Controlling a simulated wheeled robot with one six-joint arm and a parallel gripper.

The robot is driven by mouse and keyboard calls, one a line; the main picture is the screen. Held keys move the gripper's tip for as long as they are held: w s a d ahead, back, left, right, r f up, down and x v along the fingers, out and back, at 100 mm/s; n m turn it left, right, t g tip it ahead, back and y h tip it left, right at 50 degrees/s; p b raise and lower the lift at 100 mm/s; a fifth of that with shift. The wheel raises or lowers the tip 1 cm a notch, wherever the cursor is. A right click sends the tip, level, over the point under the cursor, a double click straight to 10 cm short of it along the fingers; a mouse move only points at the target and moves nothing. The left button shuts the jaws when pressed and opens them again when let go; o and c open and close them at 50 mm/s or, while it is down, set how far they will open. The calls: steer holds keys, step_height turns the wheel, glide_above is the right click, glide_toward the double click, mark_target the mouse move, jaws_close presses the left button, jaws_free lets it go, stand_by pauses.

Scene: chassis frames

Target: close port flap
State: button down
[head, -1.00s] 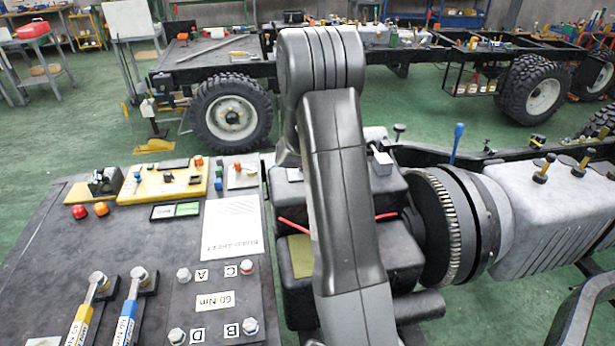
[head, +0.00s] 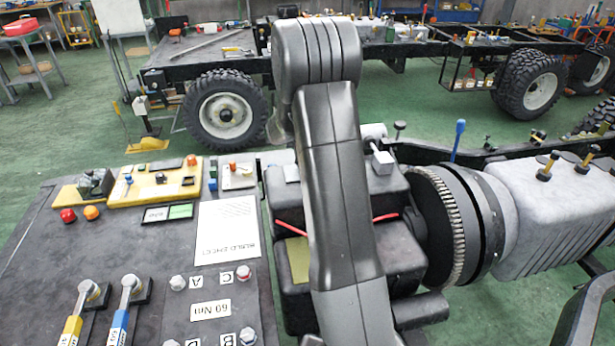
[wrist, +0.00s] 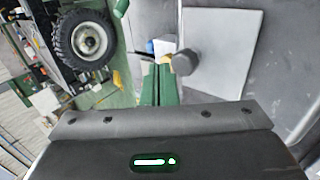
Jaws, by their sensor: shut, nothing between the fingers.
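I cannot pick out the port flap for certain. A small dark box with a tilted plate (head: 95,183) stands on a yellow board at the back left of the bench; I cannot tell whether this is the flap. My arm fills the middle of the head view and hides my gripper there. In the wrist view my gripper (wrist: 158,82) looks shut and empty, its fingers narrow and green beyond the dark wrist housing. A dark faceted knob (wrist: 185,62) shows just right of the fingertips; contact cannot be told.
The grey bench (head: 60,255) holds a build sheet (head: 228,230), red button (head: 68,215), orange button (head: 91,212) and torque wrenches (head: 121,315). A wheeled chassis (head: 225,108) stands behind, across green floor.

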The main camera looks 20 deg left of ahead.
steer(key=shift+w+a+f+b, duration=0.15)
steer(key=shift+w+f+b, duration=0.15)
steer(key=shift+f, duration=0.1)
stand_by(0.6)
step_height(320, 180, up, 14)
stand_by(0.6)
steer(key=shift+f, duration=0.1)
step_height(320, 180, down, 12)
steer(key=shift+w+f, duration=0.1)
steer(key=shift+f, duration=0.9)
steer(key=shift+r, duration=0.1)
